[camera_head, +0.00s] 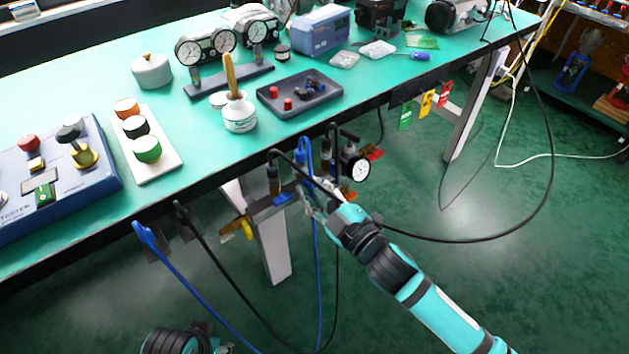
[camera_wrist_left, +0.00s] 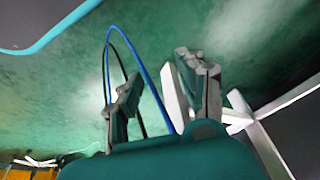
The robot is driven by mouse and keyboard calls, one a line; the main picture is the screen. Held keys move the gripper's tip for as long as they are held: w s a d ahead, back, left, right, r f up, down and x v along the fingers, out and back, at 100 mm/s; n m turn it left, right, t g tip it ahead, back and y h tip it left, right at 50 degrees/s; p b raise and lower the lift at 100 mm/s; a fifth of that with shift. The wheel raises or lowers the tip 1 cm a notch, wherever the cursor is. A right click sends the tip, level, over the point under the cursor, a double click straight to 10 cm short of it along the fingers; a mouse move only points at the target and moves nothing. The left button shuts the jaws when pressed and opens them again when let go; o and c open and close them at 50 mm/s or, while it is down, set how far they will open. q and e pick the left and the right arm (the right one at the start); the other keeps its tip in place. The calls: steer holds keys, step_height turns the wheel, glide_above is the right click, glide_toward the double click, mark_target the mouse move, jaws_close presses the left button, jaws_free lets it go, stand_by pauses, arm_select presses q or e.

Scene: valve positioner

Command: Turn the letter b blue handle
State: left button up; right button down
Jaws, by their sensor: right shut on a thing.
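Valves and hoses hang along the front edge of the bench. A small blue handle (camera_head: 283,198) shows on the valve group below the edge, just left of my right gripper (camera_head: 309,203). My right gripper reaches in from the lower right and is shut on the blue handle; its fingertips partly hide the contact. Letter marks are too small to read. My left gripper (camera_wrist_left: 160,95) is open and empty in the left wrist view, with its fingers well apart. Part of my left arm shows at the bottom left of the head view.
A pressure gauge (camera_head: 356,169) and a red handle (camera_head: 375,154) sit right of the valves. A yellow handle (camera_head: 238,229) is lower left. A blue hose (camera_head: 190,285) and black hoses hang nearby. The green bench (camera_head: 60,90) carries several devices and a dark tray (camera_head: 320,101).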

arm_select(q)
step_height(320, 180, down, 13)
steer(key=s+p, duration=0.2)
steer(key=p, duration=0.1)
steer(key=shift+g, duration=0.4)
arm_select(e)
steer(key=shift+s+f+n, duration=0.1)
steer(key=shift+f+n, duration=0.05)
steer(key=shift+n, duration=4.25)
arm_select(q)
steer(key=shift+f, duration=0.1)
arm_select(e)
steer(key=c, duration=1.4)
jaws_free()
steer(key=v, duration=1.2)
steer(key=shift+a, duration=0.1)
